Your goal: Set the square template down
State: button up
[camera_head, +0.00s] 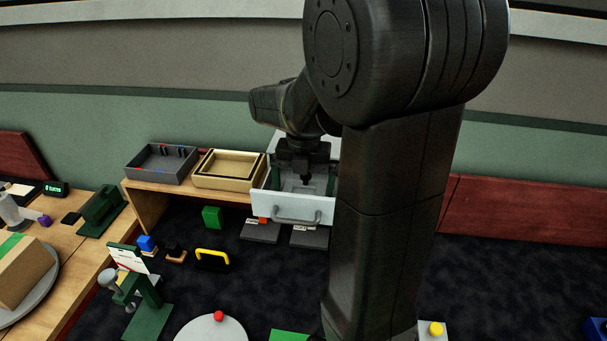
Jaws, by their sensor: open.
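My gripper (303,182) points down inside a pale open drawer (290,208) with a grey handle. Its fingers are open, low over the drawer's interior. Something flat and grey shows around the fingertips, perhaps the square template, but it is too small and too hidden to be sure of its outline or whether the fingers touch it. My own arm covers the drawer's right side.
A grey tray (143,170) and a wooden box (226,184) stand left of the drawer. Two dark plates (260,233) lie below it. A yellow handle (212,255), green block (212,217) and green stand (148,322) are nearer. Dark surface at right is mostly clear.

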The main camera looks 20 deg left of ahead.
notch_tip(320, 180, up, 12)
jog(key=shift+r+b, duration=0.15)
jog(key=shift+b, duration=0.15)
dwell(1.3)
